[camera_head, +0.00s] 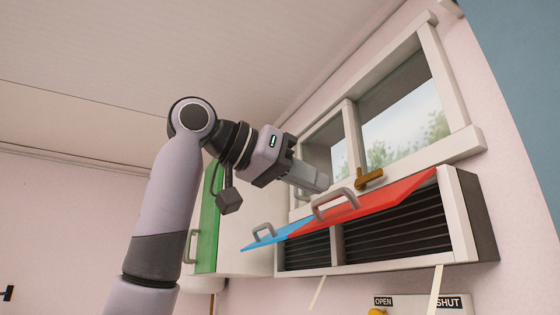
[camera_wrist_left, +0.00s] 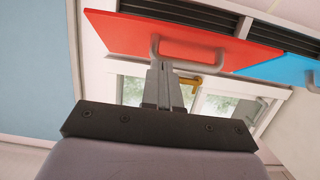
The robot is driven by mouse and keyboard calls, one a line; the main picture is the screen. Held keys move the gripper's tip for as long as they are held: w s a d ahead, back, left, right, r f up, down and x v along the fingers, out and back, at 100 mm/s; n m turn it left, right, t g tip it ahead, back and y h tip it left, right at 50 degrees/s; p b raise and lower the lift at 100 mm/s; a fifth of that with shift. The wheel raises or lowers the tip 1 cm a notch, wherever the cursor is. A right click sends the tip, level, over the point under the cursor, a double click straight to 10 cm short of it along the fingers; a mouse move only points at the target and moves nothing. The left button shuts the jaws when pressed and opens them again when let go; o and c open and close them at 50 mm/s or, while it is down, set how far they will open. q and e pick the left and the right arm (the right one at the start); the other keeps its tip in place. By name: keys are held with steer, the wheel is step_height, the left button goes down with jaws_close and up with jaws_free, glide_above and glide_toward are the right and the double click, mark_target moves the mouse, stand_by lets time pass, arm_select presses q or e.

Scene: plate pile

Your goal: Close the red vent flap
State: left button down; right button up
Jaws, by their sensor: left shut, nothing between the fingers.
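The red vent flap (camera_head: 395,200) stands open, sticking out from the top of the vent with dark slats showing beneath. Its grey loop handle (camera_head: 335,203) is on its outward face, towards the left end. My left gripper (camera_head: 325,183) is shut and empty, with its fingertips close to this handle. In the left wrist view, the closed fingers (camera_wrist_left: 160,66) overlap the left end of the handle (camera_wrist_left: 190,65) on the red flap (camera_wrist_left: 190,40). I cannot tell whether they touch. My right gripper is not in view.
A blue flap (camera_head: 268,238) with its own handle also stands open, to the left. Above are a white-framed window (camera_head: 405,108) and a brass latch (camera_head: 369,178). A green door (camera_head: 209,220) is at left. OPEN and SHUT labels (camera_head: 447,303) are below.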

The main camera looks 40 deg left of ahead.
mark_target(348, 214)
arm_select(q)
steer(key=shift+w+d+f, duration=0.25)
steer(key=shift+w+f, duration=0.4)
steer(key=shift+f, duration=0.25)
steer(key=shift+w+d+f, duration=0.2)
steer(key=shift+w+f, duration=0.4)
steer(key=shift+f, duration=0.3)
